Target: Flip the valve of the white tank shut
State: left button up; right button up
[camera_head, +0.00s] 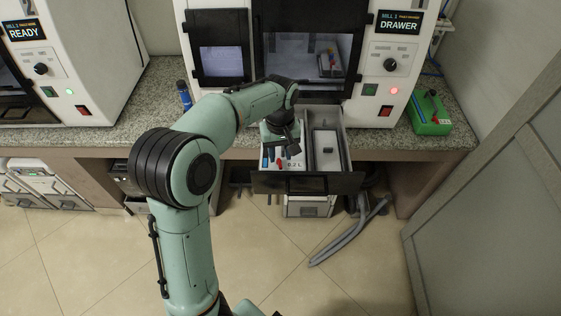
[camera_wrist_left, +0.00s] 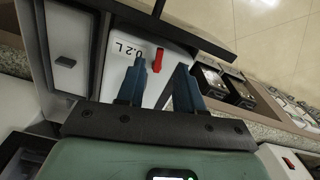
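The white tank (camera_head: 292,167), marked "0.2 L", sits in the left compartment of the open drawer under the mill. It also shows in the left wrist view (camera_wrist_left: 115,68). Its red valve handle (camera_wrist_left: 158,60) stands out on the white top; it shows small in the head view (camera_head: 279,163). My left gripper (camera_head: 274,156) reaches down into the drawer over the tank. In the left wrist view, its blue fingers (camera_wrist_left: 161,67) are apart, with the red handle between or just beyond their tips. I cannot tell whether they touch it. My right gripper is not in view.
The drawer front (camera_head: 307,184) and side walls surround the tank closely. A right compartment (camera_head: 326,140) holds a grey block with a dark knob. The mill (camera_head: 390,62) stands above, and a green box (camera_head: 429,113) is on the counter to the right.

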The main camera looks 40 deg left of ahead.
aim_at(279, 165)
pick_arm(q)
notch_tip(279, 165, down, 4)
jog(key=shift+f, duration=0.1)
grip_shut()
jog(key=shift+s+a+m, duration=0.1)
jog(key=shift+a+m, duration=0.1)
jog(key=shift+m, duration=1.1)
grip_release()
